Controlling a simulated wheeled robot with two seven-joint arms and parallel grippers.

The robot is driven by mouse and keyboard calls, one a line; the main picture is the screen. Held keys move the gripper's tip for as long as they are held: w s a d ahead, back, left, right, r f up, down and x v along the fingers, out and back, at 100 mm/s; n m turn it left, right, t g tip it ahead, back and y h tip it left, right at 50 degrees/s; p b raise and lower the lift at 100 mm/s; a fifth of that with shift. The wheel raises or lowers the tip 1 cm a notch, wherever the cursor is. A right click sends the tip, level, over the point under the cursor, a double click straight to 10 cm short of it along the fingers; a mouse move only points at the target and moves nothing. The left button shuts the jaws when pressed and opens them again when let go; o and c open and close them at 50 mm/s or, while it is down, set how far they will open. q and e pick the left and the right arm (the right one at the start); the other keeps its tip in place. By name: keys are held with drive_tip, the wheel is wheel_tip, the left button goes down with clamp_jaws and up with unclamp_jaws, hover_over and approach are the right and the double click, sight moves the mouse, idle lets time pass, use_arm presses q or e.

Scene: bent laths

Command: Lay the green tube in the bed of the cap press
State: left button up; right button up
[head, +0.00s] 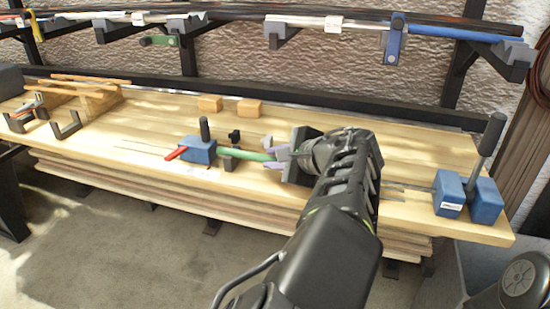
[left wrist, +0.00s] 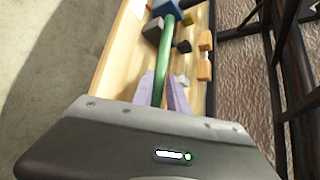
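The green tube (head: 240,155) lies roughly level over the bench, its left end at a blue block (head: 198,150) with a red lever and a black upright handle. I cannot tell whether this block is the cap press. A dark cradle (head: 229,163) is under the tube; contact is unclear. My left gripper (head: 279,157) is at the tube's right end, its lilac fingers on both sides of it. In the left wrist view the green tube (left wrist: 165,55) runs from between the fingers (left wrist: 163,92) to the blue block (left wrist: 167,7). My right gripper is not in view.
Two wooden blocks (head: 230,106) and a small black knob (head: 234,136) are behind the tube. A blue fixture with a black lever (head: 485,200) stands at the bench's right end. Wooden strips (head: 90,90) and dark brackets are at the left. A rack of rods (head: 300,22) hangs above.

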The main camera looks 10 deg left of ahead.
use_arm(q)
drive_tip(key=o, duration=0.4)
drive_tip(key=shift+r, duration=0.15)
drive_tip(key=shift+r, duration=0.2)
drive_tip(key=shift+s+d+r, duration=0.1)
drive_tip(key=shift+s+d, duration=0.1)
drive_tip(key=shift+d, duration=0.05)
drive_tip(key=p+v, duration=0.1)
drive_tip(key=v, duration=1)
drive_tip(key=shift+s+d, duration=0.1)
